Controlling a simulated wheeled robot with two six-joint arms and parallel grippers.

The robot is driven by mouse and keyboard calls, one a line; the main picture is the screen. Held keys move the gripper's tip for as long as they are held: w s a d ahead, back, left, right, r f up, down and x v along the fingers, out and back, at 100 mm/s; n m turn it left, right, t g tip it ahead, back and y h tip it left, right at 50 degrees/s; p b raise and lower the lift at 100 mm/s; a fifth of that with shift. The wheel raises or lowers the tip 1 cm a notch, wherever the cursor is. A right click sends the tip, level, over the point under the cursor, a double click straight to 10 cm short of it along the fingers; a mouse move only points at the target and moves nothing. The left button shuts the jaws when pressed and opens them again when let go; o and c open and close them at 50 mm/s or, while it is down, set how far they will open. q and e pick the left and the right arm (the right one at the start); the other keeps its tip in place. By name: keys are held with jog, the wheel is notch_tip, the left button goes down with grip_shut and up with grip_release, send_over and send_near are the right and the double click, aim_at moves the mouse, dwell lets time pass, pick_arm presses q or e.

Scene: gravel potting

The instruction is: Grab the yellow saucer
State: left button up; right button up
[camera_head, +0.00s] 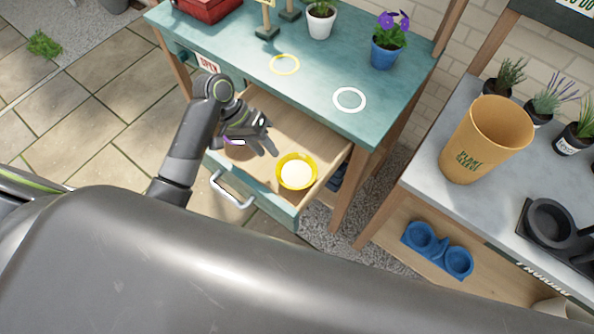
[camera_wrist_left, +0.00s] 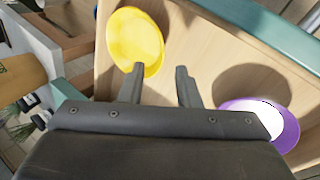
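The yellow saucer (camera_head: 296,184) lies in the open drawer, towards its right end, with a pale glare on its middle. It also shows in the left wrist view (camera_wrist_left: 133,40), just beyond one fingertip. My left gripper (camera_head: 271,138) is above the drawer, to the upper left of the saucer in the head view. Its two fingers (camera_wrist_left: 158,74) are apart with nothing between them. A purple saucer (camera_wrist_left: 285,130) lies in the drawer on the other side, partly hidden behind my gripper. My right gripper is in neither view.
The drawer's front (camera_head: 255,196) and walls surround the saucers. A bench (camera_head: 415,165) on the right holds an orange pot (camera_head: 485,140).

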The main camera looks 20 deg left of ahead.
aim_at(294, 171)
pick_arm(q)
jog(key=x, duration=0.5)
jog(key=shift+s+d+f+p, duration=0.1)
jog(key=shift+s+f+p, duration=0.05)
jog(key=shift+f+p, duration=0.2)
grip_shut()
